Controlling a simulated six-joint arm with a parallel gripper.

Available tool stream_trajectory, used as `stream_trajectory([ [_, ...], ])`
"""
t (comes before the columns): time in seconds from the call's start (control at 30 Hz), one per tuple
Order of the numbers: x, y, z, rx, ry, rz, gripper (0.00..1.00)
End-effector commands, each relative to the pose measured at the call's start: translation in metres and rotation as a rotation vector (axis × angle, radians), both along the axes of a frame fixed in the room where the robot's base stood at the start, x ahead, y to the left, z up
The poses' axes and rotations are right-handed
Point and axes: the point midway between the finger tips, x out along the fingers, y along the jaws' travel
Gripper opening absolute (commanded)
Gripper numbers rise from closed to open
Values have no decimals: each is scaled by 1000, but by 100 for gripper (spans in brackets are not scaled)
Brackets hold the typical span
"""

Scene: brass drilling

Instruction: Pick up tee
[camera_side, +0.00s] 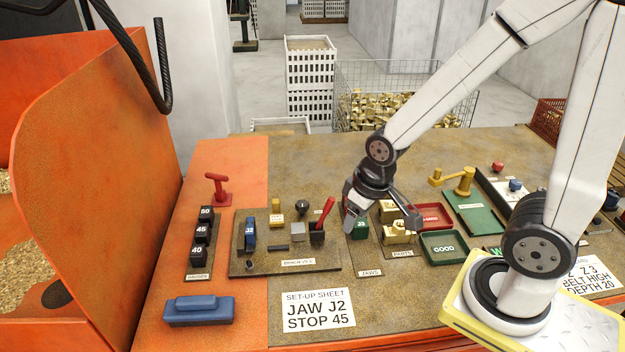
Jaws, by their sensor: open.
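Brass-coloured parts (398,233) sit on the board labelled PARTS, right of the middle of the table. One of them looks like the tee, but its shape is too small and too covered to be sure. A second brass part (389,213) lies just behind it, partly hidden by my gripper. My gripper (383,221) is open and points down over the jaws and parts boards. One finger is at the left by a green block, the other at the right by the brass parts. Nothing is visibly held between the fingers.
A green GOOD tray (443,261) and a red tray (447,216) stand right of the parts. A green block (361,229) is close to the left finger.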

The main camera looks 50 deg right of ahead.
Motion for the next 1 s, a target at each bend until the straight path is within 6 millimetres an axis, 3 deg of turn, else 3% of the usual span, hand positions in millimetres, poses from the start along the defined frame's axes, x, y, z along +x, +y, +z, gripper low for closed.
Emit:
stream_trajectory([
  [0.4,0,0,0,0,0,0,61],
  [0.43,0,0,0,0,0,0,64],
  [0.53,0,0,0,0,0,0,94],
  [1.0,0,-5,-2,14,7,-70,94],
])
